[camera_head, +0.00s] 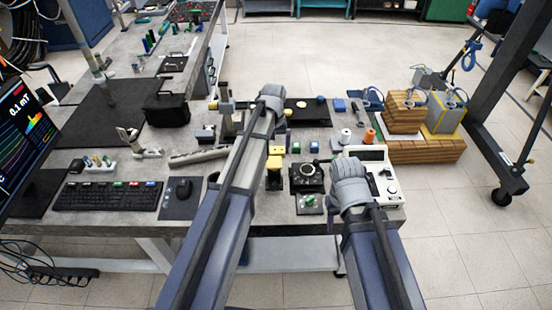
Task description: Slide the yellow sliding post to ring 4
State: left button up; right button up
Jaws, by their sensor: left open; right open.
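A yellow-topped post-like piece (274,173) stands on the bench just right of my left forearm, partly covered by it. I cannot tell for certain that it is the sliding post. A grey rail-like bar (195,157) lies left of the same arm and runs behind it. I cannot make out any numbered ring. My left gripper (271,96) is open above the back of the bench; its fingers are mostly hidden by its wrist. My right gripper (347,168) is open over the front right of the bench, beside a white instrument (375,172), with its fingers also largely hidden.
A black device with a round dial (307,177) sits between my arms. Wooden blocks (425,151) carry coils at right. Orange (370,136) and white spools stand nearby.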

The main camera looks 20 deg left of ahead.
aim_at(274, 162)
pick_arm(q)
jog(key=shift+f+b, duration=3.9)
jog(key=shift+f, duration=0.05)
grip_shut()
